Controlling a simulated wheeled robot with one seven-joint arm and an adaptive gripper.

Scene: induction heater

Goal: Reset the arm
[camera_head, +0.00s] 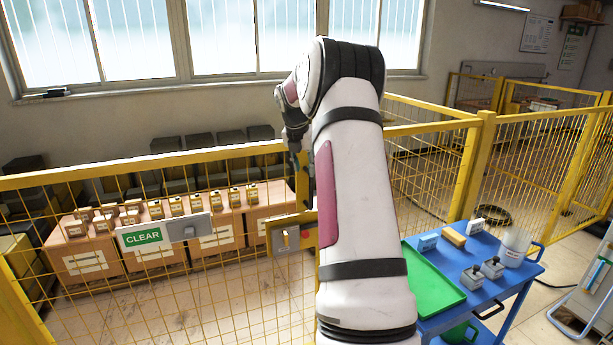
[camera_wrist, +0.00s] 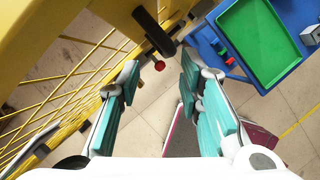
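My gripper (camera_wrist: 159,68) shows in the wrist view with its two teal-padded fingers spread apart and nothing between them. In the head view, my white arm rises in the middle of the picture and bends at the top. Its dark far end (camera_head: 296,135) hangs on the left side, partly hidden behind the arm, by the yellow fence. A dark handle (camera_wrist: 152,30) and a small red knob (camera_wrist: 159,66) on the yellow frame appear just beyond the fingertips in the wrist view. I cannot tell whether the fingers touch them.
A yellow mesh fence (camera_head: 100,180) with a green CLEAR sign (camera_head: 142,237) stands close on the left. A latch box (camera_head: 292,236) sits beside my arm. A blue cart (camera_head: 500,290) with a green tray (camera_head: 432,282) stands at the right. Floor beyond the cart is partly free.

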